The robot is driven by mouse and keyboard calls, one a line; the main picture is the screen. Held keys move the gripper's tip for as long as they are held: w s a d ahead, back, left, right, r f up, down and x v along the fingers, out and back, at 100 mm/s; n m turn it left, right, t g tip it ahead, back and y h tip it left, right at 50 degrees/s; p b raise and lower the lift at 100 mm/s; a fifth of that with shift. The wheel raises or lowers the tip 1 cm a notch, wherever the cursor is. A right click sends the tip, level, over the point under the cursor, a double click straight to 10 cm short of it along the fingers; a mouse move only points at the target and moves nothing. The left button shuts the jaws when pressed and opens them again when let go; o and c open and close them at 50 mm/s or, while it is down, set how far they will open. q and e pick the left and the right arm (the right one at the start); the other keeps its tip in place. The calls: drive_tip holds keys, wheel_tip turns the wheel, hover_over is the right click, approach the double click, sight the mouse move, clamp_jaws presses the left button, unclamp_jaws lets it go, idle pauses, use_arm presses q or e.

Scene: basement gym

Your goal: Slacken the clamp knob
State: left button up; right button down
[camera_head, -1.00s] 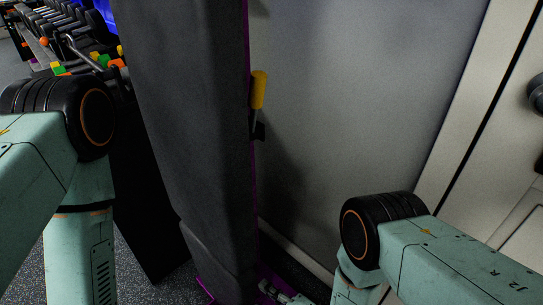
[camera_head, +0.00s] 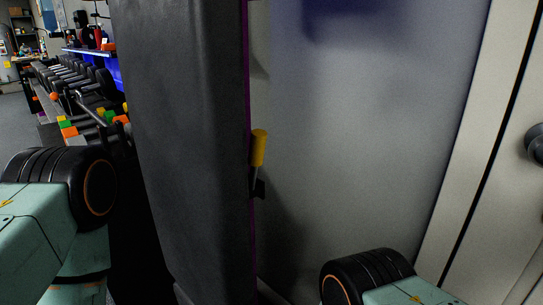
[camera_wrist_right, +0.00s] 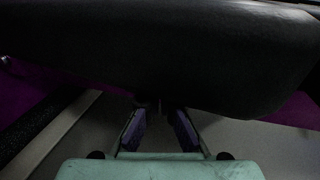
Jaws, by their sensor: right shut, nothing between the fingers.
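A yellow handle (camera_head: 259,147) on a thin shaft stands near-upright at the right edge of a dark padded board in the head view. Its lower end meets a small black bracket (camera_head: 259,189). I cannot tell whether this is the clamp knob; no other knob-like clamp part shows clearly.
The tall dark padded board (camera_head: 190,130) with purple edging fills the middle of the head view. Behind it is a grey panel (camera_head: 370,130). A white door (camera_head: 500,190) with a dark knob (camera_head: 536,145) stands at right. A dumbbell rack (camera_head: 75,78) is at far left.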

drive_tip(key=shift+d+f, duration=0.1)
drive_tip(key=shift+f, duration=0.1)
idle(0.3)
drive_tip(key=shift+w+d+r, duration=0.2)
drive_tip(key=shift+w+d, duration=0.35)
idle(0.4)
drive_tip(key=shift+w+d+f+b, duration=0.2)
drive_tip(key=shift+w+d+b, duration=0.1)
drive_tip(key=shift+w+d, duration=0.2)
idle(0.5)
drive_tip(key=shift+r, duration=0.15)
drive_tip(key=p+v, duration=0.1)
drive_tip(key=v, duration=0.3)
drive_tip(key=f+p+v, duration=0.1)
drive_tip(key=v, duration=0.1)
drive_tip(key=shift+d+p, duration=0.15)
drive_tip(key=shift+p, duration=0.15)
